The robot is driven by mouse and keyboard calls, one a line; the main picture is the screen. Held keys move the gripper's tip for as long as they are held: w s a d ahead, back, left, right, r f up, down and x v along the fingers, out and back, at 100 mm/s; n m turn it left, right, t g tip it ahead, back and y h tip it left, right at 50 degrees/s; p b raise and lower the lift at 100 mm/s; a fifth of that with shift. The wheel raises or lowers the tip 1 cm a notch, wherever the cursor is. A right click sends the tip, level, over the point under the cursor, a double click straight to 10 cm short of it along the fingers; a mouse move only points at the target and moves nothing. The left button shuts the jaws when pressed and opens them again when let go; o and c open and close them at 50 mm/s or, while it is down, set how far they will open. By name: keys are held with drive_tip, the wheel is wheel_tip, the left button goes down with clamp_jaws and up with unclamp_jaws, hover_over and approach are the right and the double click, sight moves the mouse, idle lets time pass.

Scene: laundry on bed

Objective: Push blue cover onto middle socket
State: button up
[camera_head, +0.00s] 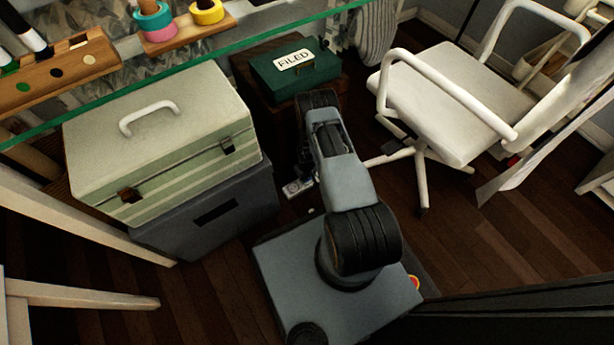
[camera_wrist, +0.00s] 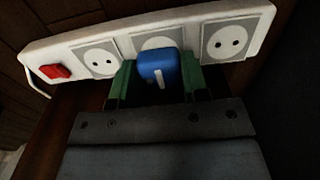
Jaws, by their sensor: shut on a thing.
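In the wrist view, a blue cover (camera_wrist: 158,70) with a white mark sits between the green fingers of my gripper (camera_wrist: 158,80), which is shut on it. The cover is in front of the middle socket (camera_wrist: 157,42) of a white power strip and hides its lower part. I cannot tell whether the cover touches the socket. The left socket (camera_wrist: 98,60) and right socket (camera_wrist: 226,42) are bare. In the head view, my arm hides the gripper and cover.
The strip has a red switch (camera_wrist: 56,71) at its left end. In the head view, a grey bin (camera_head: 215,215) under a striped case (camera_head: 160,140) stands to the left, a green box (camera_head: 295,68) behind, and a white chair (camera_head: 440,110) to the right.

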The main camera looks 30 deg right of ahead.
drive_tip(key=shift+f+b, duration=0.65)
idle(0.3)
drive_tip(key=o, duration=0.9)
drive_tip(key=shift+r, duration=0.1)
drive_tip(key=shift+o, duration=0.2)
wheel_tip(320, 180, up, 14)
drive_tip(key=p, duration=0.6)
drive_tip(key=shift+p, duration=0.3)
drive_tip(key=shift+s, duration=0.15)
